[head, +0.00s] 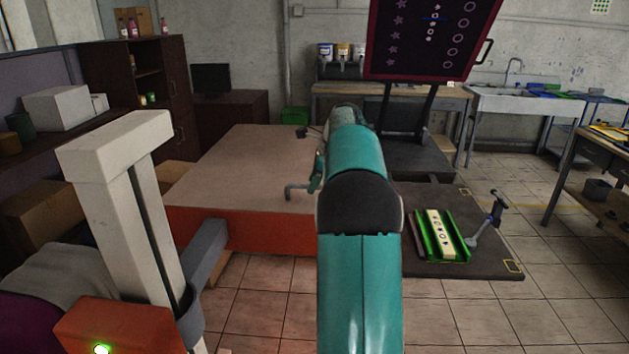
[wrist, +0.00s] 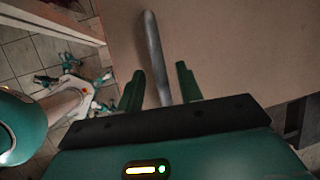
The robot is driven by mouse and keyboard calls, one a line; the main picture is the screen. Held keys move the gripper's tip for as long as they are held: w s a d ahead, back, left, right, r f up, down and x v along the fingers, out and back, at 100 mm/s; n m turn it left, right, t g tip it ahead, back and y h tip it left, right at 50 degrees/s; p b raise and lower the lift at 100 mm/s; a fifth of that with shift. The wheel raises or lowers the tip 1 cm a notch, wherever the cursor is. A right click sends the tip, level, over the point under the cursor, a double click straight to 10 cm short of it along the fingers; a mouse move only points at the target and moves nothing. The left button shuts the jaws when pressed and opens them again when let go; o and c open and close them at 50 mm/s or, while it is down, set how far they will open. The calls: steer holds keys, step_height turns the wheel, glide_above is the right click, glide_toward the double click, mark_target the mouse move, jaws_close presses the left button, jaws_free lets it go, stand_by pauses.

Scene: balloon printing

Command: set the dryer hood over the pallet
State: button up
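The dryer hood, a wide box with a beige top and orange-red side (head: 250,228), is left of centre in the head view. A grey arm joins it to a collar at the left. A bent grey handle (head: 299,190) sticks out from its right end. My gripper (head: 319,168) is at this handle, mostly hidden behind my arm. In the wrist view, my gripper (wrist: 158,72) is open with the grey handle rod (wrist: 155,50) between its fingers, gaps showing on both sides. The pallet, apparently the green tray (head: 418,236) with a white printed strip, lies right of the hood.
The pallet sits on a dark board (head: 485,262) beside a clamp lever (head: 487,222). A dark printing screen (head: 430,40) stands raised behind. A white post (head: 130,215) and an orange box (head: 120,325) with a green light stand at left. Tiled floor is clear at front right.

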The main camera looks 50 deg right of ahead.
steer(key=shift+c, duration=0.5)
jaws_close()
steer(key=shift+s, duration=0.1)
steer(key=shift+s, duration=0.3)
steer(key=s+a+m+h, duration=0.1)
steer(key=s+a+m, duration=0.2)
steer(key=s, duration=0.7)
steer(key=s+a+m+h, duration=0.1)
steer(key=s+a, duration=0.3)
steer(key=s, duration=0.6)
steer(key=s+a+m+h, duration=0.1)
steer(key=s+a+m, duration=0.2)
steer(key=s, duration=0.8)
steer(key=shift+a+m+h, duration=0.3)
steer(key=shift+a+m, duration=0.1)
steer(key=shift+m, duration=0.4)
steer(key=shift+s+a+f, duration=0.1)
steer(key=shift+s, duration=0.05)
